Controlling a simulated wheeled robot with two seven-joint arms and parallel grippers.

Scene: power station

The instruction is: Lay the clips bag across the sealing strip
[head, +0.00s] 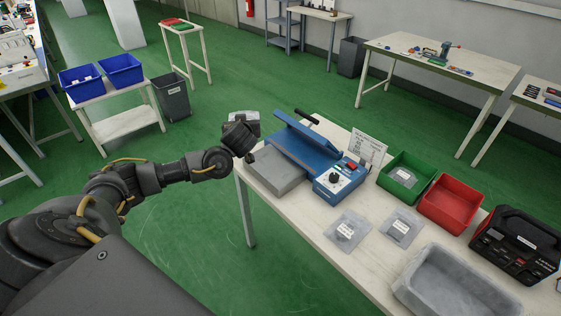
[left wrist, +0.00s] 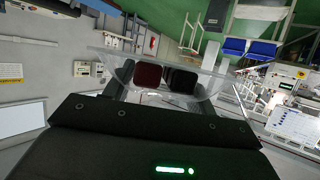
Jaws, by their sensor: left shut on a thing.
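My left gripper (head: 243,128) is shut on a clear bag (head: 245,117), held in the air just left of the blue sealer (head: 335,186). The bag (left wrist: 120,68) also shows in the left wrist view, around the fingertips (left wrist: 166,78). No label on it can be read, so I cannot tell from print whether it is the clips bag. The sealer's blue arm (head: 312,133) is raised, with a black handle at its far end. The sealing strip cannot be made out clearly beneath it. A grey block (head: 275,176) stands along the sealer's left side. My right gripper is out of view.
Two labelled clear bags (head: 346,230) (head: 402,228) lie on the white table (head: 325,254). A green bin (head: 424,166) holds another bag, beside a red bin (head: 452,200). A sign card (head: 367,148) stands behind the sealer. A grey tray (head: 412,283) and black case (head: 515,245) are right.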

